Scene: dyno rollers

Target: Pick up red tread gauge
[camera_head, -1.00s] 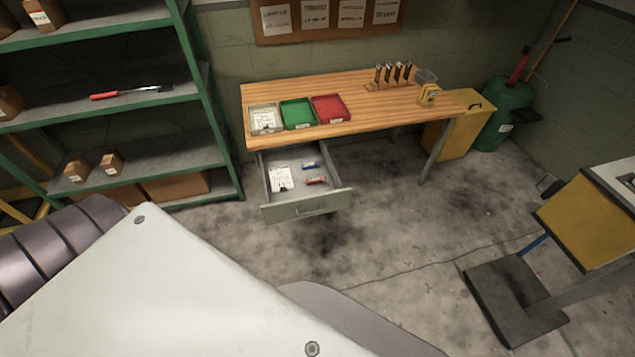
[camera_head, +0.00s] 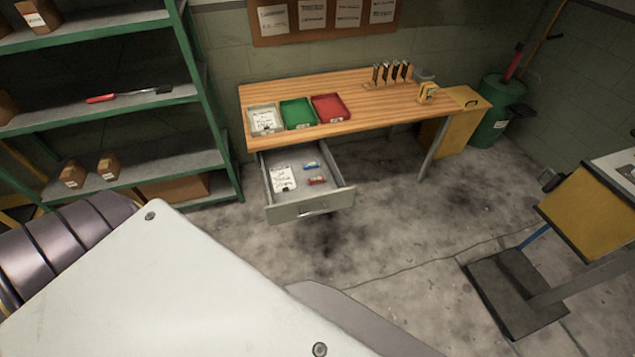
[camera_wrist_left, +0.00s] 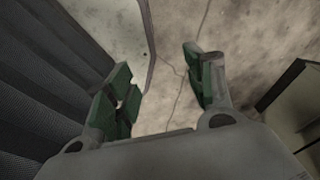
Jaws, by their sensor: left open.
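The red tread gauge (camera_head: 317,180) lies in the open drawer (camera_head: 311,207) under the wooden workbench. A blue gauge (camera_head: 312,166) lies just behind it, and a white written card (camera_head: 282,178) lies to its left in the drawer. My left gripper (camera_wrist_left: 160,92) shows in the left wrist view with its green-padded fingers spread apart. Nothing is between the fingers but bare floor beyond. The gauge is not in the left wrist view. Neither gripper shows in the head view.
The workbench (camera_head: 372,95) carries a grey tray (camera_head: 250,128), a green tray (camera_head: 297,113), a red tray (camera_head: 331,107) and several upright tools. A green shelf (camera_head: 160,157) stands at left, a yellow cart (camera_head: 590,210) at right. Floor before the drawer is clear.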

